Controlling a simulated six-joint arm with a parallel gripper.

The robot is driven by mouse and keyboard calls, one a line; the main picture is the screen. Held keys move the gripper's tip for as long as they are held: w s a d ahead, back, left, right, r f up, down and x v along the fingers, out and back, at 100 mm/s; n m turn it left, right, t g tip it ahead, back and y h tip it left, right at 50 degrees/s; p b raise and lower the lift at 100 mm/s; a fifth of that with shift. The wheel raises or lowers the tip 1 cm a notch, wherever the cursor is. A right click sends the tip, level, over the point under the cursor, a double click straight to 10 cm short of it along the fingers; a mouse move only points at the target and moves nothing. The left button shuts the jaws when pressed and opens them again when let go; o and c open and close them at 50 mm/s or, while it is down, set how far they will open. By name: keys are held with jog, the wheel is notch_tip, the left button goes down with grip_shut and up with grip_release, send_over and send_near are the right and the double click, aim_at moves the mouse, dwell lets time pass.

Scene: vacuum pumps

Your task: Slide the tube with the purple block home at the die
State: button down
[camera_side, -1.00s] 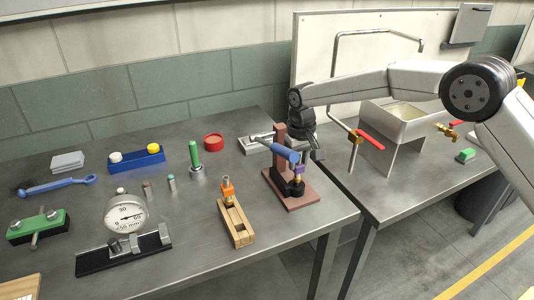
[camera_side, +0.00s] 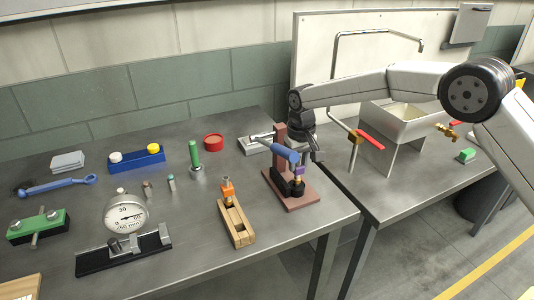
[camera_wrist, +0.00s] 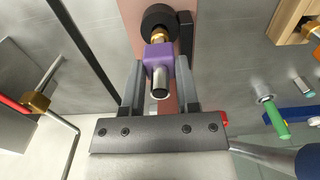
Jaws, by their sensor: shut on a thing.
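The purple block (camera_side: 299,171) sits on a tube above the black die on the reddish-brown base (camera_side: 302,202) of a small press. In the wrist view the purple block (camera_wrist: 159,66) is between the two fingers of my gripper (camera_wrist: 160,78), which is shut on it. The tube's silver end (camera_wrist: 160,85) points toward the camera. A brass-coloured section (camera_wrist: 158,36) shows between the block and the round black die (camera_wrist: 160,20). I cannot tell how deep the tube sits in the die. In the side view the blue lever handle partly hides my fingers.
The press's blue handle (camera_side: 283,150) crosses close to my gripper. An orange block (camera_side: 228,190) stands at a wooden fixture (camera_side: 238,227) to the left.

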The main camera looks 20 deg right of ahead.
jog(key=shift+f, duration=0.1)
jog(key=shift+c, duration=1.3)
grip_release()
jog(key=shift+r, duration=3.9)
jog(key=shift+s+d, duration=0.3)
jog(key=s+d+f+t, duration=0.1)
jog(key=s+d, duration=0.3)
jog(key=s, duration=0.5)
jog(key=s+d+f, duration=0.3)
jog(key=s+d, duration=0.1)
jog(key=s, duration=0.6)
jog(key=s+d+f+t, duration=0.1)
jog(key=s+d, duration=0.3)
jog(key=s, duration=0.5)
jog(key=shift+s+d+f+t, duration=0.2)
jog(key=shift+f+t, duration=0.1)
jog(key=shift+f, duration=0.4)
